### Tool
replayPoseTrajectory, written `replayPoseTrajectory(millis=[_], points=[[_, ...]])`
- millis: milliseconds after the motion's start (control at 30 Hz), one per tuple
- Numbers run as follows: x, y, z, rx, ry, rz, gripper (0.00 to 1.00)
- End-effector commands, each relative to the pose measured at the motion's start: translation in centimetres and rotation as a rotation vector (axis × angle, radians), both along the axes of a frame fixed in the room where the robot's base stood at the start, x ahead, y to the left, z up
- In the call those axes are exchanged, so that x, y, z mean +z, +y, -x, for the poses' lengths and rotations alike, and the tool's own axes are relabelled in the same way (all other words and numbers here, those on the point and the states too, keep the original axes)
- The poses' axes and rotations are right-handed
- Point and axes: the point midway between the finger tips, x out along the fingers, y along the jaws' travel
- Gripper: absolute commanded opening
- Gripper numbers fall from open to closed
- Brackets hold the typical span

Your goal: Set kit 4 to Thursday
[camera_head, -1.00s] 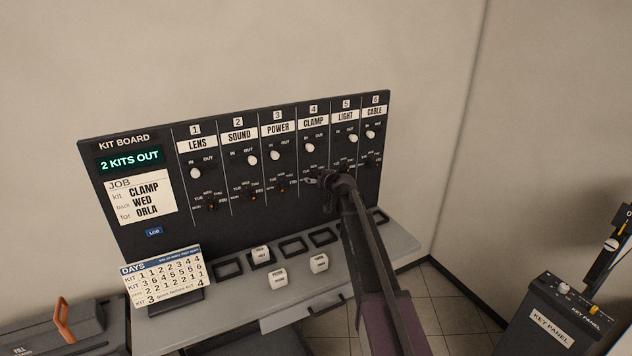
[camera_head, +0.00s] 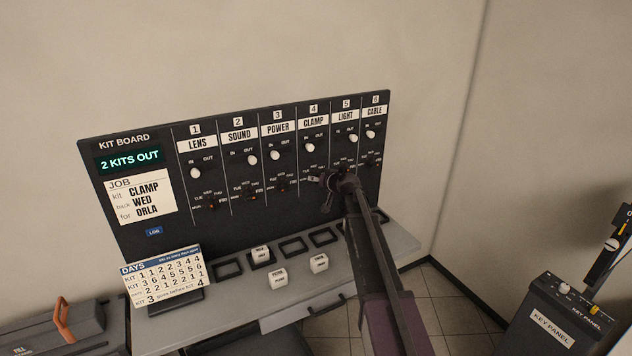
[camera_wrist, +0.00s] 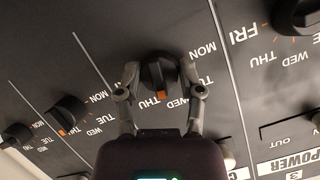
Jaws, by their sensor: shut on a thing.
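The kit board (camera_head: 150,240) stands against the wall with columns 1 to 6. Column 4 is headed CLAMP (camera_head: 313,122); its white IN/OUT knob (camera_head: 310,147) shows. Its black day dial (camera_wrist: 158,72) is in the middle of the wrist view, which sees the board upside down. My gripper (camera_wrist: 160,75) is shut on this dial, one finger on each side. The dial's orange mark sits by THU, close to WED. In the head view my gripper (camera_head: 328,190) covers most of this dial.
The job card (camera_head: 147,200) reads CLAMP, back WED, ORLA. The display (camera_head: 130,160) reads 2 KITS OUT. A DAYS card (camera_head: 162,278) and white blocks (camera_head: 278,281) are on the grey shelf (camera_head: 215,310). Neighbouring day dials (camera_wrist: 70,110) sit close by.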

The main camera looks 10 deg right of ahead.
Motion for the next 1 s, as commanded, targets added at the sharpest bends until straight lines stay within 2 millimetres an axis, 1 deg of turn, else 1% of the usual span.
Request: replayPoseTrajectory(millis=[400, 600, 800, 1000], points=[[-0.18, -0.02, -0.13, 0.001, 0.107, -0.332, 0.01], [-0.15, -0.02, -0.11, 0.002, 0.148, -0.459, 0.01], [-0.06, 0.03, -0.10, 0.002, 0.172, -0.532, 0.01], [0.02, 0.07, -0.09, 0.002, 0.181, -0.557, 0.01]])
